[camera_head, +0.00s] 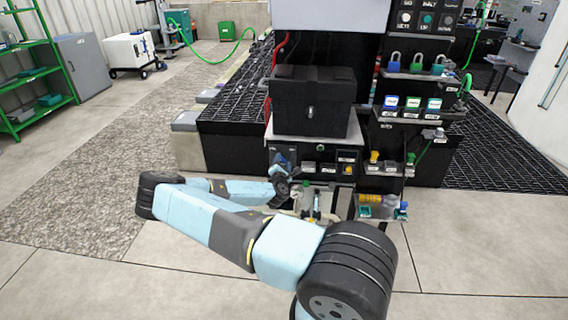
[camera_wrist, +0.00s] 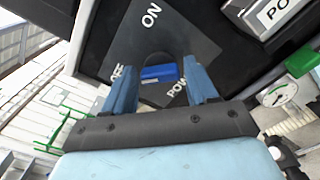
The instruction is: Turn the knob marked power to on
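The power knob (camera_wrist: 159,74) shows in the wrist view as a small blue grip in front of a dark round part. It sits on a grey plate (camera_wrist: 205,45) lettered ON, with a partly hidden OFF and the start of POWER. My gripper (camera_wrist: 160,84) has its two blue fingers spread, one on each side of the knob. Narrow gaps seem to show beside the knob; contact cannot be made out. In the head view my gripper (camera_head: 284,172) is at the left end of the black control panel (camera_head: 318,178) and hides the knob there.
Other labelled controls sit to the right on the panel, including a yellow button (camera_head: 348,170). A black box (camera_head: 311,101) stands on the ledge above. Shelves with padlocks (camera_head: 415,63) and small labelled items (camera_head: 412,106) are at the right. Open floor (camera_head: 150,275) lies at the left front.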

